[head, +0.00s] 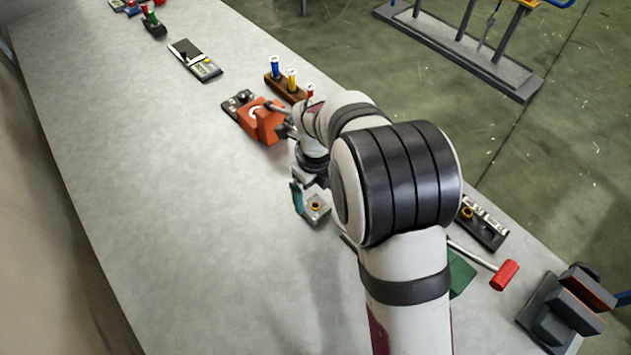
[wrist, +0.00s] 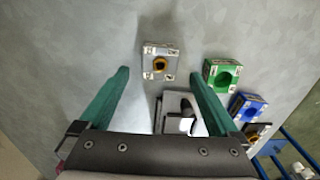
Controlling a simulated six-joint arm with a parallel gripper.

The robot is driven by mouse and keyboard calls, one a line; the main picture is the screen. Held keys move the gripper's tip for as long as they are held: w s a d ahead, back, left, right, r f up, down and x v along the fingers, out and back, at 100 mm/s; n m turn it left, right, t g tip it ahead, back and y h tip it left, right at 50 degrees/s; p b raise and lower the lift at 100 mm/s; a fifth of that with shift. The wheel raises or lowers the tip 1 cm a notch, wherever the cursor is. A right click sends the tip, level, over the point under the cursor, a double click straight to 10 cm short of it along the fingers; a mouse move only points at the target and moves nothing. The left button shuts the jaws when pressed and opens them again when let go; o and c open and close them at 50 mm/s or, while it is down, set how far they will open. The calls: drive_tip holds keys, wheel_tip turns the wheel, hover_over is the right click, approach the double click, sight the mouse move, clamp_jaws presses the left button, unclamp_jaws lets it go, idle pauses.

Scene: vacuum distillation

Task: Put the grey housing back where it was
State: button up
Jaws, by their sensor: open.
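The grey housing (wrist: 159,63) is a small square block with a gold ring in its middle. In the wrist view it lies just beyond and between my gripper's (wrist: 158,76) two teal fingers, with a gap on each side. The fingers are spread wide and hold nothing. In the head view the grey housing (head: 317,209) shows on the bench beside a teal finger of my gripper (head: 305,195). The other finger is mostly hidden there. I cannot tell how high the fingertips are above the bench.
A green housing (wrist: 222,76) and a blue housing (wrist: 246,106) stand to the right in the wrist view. A grey fixture (wrist: 172,104) lies between the fingers. An orange block (head: 261,122) and a wooden rack (head: 285,88) stand farther back. The bench's left side is clear.

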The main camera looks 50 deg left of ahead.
wheel_tip(320, 180, up, 8)
drive_tip(key=w+d+r+n, duration=0.2)
drive_tip(key=d+r+n, duration=0.15)
drive_tip(key=d, duration=0.75)
drive_tip(key=w+d+r+n, duration=0.2)
drive_tip(key=d+r, duration=0.3)
drive_tip(key=d, duration=0.6)
drive_tip(key=s+d+n+y, duration=0.1)
drive_tip(key=s+d+n, duration=0.6)
drive_tip(key=s+d, duration=0.5)
drive_tip(key=shift+s+d+f+y, duration=0.35)
drive_tip(key=shift+d+f+y, duration=0.1)
drive_tip(key=shift+d, duration=0.45)
